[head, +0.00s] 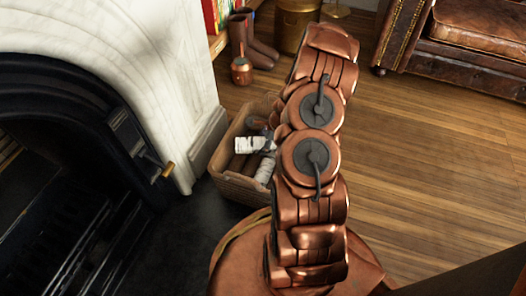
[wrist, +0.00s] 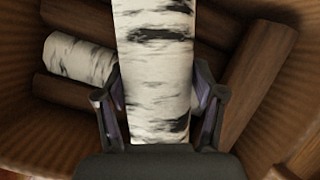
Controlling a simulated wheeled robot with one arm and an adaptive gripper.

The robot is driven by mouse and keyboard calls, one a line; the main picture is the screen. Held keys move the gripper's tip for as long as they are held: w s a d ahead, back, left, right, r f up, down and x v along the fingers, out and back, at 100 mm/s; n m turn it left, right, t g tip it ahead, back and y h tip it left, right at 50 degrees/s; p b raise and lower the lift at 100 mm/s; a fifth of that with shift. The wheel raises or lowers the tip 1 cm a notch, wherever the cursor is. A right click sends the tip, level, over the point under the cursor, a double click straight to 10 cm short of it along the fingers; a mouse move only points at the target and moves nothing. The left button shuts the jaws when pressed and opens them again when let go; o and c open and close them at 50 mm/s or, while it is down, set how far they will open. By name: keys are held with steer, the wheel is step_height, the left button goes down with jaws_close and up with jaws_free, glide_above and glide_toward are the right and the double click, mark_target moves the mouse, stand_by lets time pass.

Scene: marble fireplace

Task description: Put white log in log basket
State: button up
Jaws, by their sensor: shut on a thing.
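A white log with black bark marks (wrist: 155,55) is between the two fingers of my gripper (wrist: 160,96), which is shut on it. In the head view a white log (head: 248,144) shows at my gripper, over the log basket. The log basket (head: 236,187) is woven brown and stands beside the fireplace; its wall also shows in the wrist view (wrist: 20,122). Another white log (wrist: 78,60) lies in the basket among several brown logs (wrist: 255,80). My arm hides the basket's right side in the head view. I cannot tell whether the held log touches those below.
The marble fireplace (head: 165,75) and its black grate (head: 75,240) are to the left of the basket. A leather sofa (head: 460,65) is at the back right. The wooden floor (head: 430,150) to the right is clear.

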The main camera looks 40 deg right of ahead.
step_height(320, 180, down, 4)
steer(key=shift+f+b, duration=0.1)
steer(key=shift+b, duration=0.85)
steer(key=o, duration=1.6)
steer(key=shift+c, duration=0.2)
